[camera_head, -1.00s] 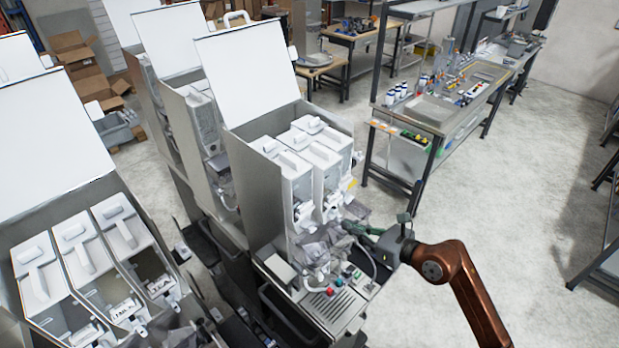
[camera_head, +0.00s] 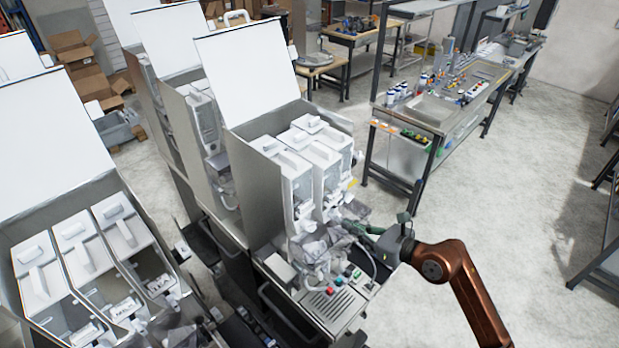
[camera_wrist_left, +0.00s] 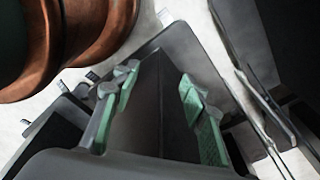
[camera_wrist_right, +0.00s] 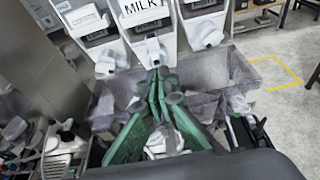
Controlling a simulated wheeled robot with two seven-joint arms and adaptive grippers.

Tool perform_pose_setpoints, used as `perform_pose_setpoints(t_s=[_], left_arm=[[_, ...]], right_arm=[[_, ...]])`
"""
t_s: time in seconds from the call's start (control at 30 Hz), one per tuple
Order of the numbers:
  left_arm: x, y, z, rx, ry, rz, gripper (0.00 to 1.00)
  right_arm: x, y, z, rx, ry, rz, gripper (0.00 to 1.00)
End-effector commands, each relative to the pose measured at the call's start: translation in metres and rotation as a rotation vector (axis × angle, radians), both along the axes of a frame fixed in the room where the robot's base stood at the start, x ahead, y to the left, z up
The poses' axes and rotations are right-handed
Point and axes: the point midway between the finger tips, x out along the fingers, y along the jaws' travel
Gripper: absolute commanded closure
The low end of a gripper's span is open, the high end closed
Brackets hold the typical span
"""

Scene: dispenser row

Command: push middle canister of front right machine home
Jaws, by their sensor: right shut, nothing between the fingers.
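The front right machine (camera_head: 245,190) stands in the middle of the head view with its white lid raised and three pale canisters side by side. The middle canister (camera_head: 317,158) sits between its two neighbours. In the right wrist view the middle canister (camera_wrist_right: 146,22) carries a "MILK" label, with a white spout below. My right gripper (camera_head: 348,226) is shut and empty, low in front of the canisters. Its green fingertips (camera_wrist_right: 158,76) are close below the middle spout; I cannot tell whether they touch. My left gripper (camera_wrist_left: 157,88) is open, with nothing held between its pads.
The left canister (camera_wrist_right: 88,22) and right canister (camera_wrist_right: 204,12) flank the middle one. Below are a grey bin-like tray and a drip grille (camera_head: 343,304) with coloured buttons. Another open machine (camera_head: 95,215) stands at left.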

Motion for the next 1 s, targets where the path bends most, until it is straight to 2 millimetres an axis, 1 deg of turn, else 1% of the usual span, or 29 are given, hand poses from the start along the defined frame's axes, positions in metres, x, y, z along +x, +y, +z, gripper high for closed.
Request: perform_pose_setpoints(t_s=[0.27,1.0], left_arm=[[0.000,-0.001,0.000,-0.001,0.000,0.000,0.60],[0.000,-0.001,0.000,-0.001,0.000,0.000,0.60]], right_arm=[[0.001,0.001,0.000,0.000,0.000,0.000,1.00],[0.021,0.021,0.000,0.000,0.000,0.000,1.00]])
